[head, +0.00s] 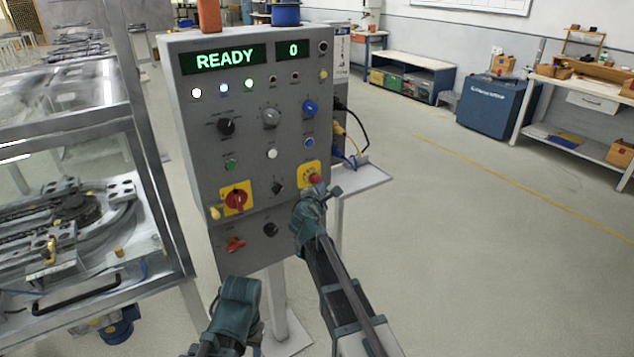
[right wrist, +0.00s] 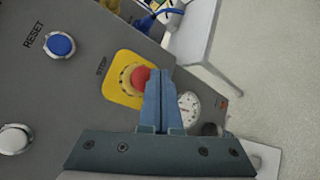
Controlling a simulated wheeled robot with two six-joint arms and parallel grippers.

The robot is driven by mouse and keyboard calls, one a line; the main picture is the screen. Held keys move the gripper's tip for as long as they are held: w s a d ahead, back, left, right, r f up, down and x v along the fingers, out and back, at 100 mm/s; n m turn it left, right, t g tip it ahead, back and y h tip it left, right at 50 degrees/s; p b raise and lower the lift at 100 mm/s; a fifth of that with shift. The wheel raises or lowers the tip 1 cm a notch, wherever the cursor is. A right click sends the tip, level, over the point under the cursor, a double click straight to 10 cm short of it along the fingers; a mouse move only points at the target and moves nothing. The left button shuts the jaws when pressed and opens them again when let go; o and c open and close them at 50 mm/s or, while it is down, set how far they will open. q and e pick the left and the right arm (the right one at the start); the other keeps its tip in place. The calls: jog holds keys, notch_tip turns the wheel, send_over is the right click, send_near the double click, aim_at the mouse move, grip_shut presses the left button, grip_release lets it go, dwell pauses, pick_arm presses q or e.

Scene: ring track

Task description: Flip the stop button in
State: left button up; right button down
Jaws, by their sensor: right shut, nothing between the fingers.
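The stop button (head: 315,179) is a red mushroom button on a yellow plate at the right side of the grey control panel (head: 190,120). In the right wrist view, the stop button (right wrist: 140,76) sits beside the word STOP. My right gripper (head: 318,191) is shut and empty. In the right wrist view, its fingertips (right wrist: 158,74) are right beside the button and overlap its edge. I cannot tell whether they touch it. My left gripper (head: 238,292) is low in front of the panel, seen from behind. Its fingers are hidden.
The panel display (head: 224,59) reads READY and 0. A red rotary switch (head: 236,199) on a yellow plate is left of the stop button. A small shelf (head: 365,180) juts out at right. A glass-sided machine (head: 160,215) stands left.

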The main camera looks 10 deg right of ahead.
jog(key=shift+w, duration=0.15)
dwell(0.3)
jog(key=shift+w+a, duration=0.15)
jog(key=shift+w, duration=0.1)
jog(key=shift+w+a, duration=0.2)
jog(key=shift+w, duration=0.3)
dwell(0.8)
dwell(0.3)
jog(key=shift+s+d, duration=0.3)
jog(key=shift+s, duration=0.6)
jog(key=s, duration=0.1)
jog(key=s+d, duration=0.1)
jog(key=s, duration=0.2)
jog(key=shift+s+d, duration=0.3)
jog(key=shift+d, duration=0.05)
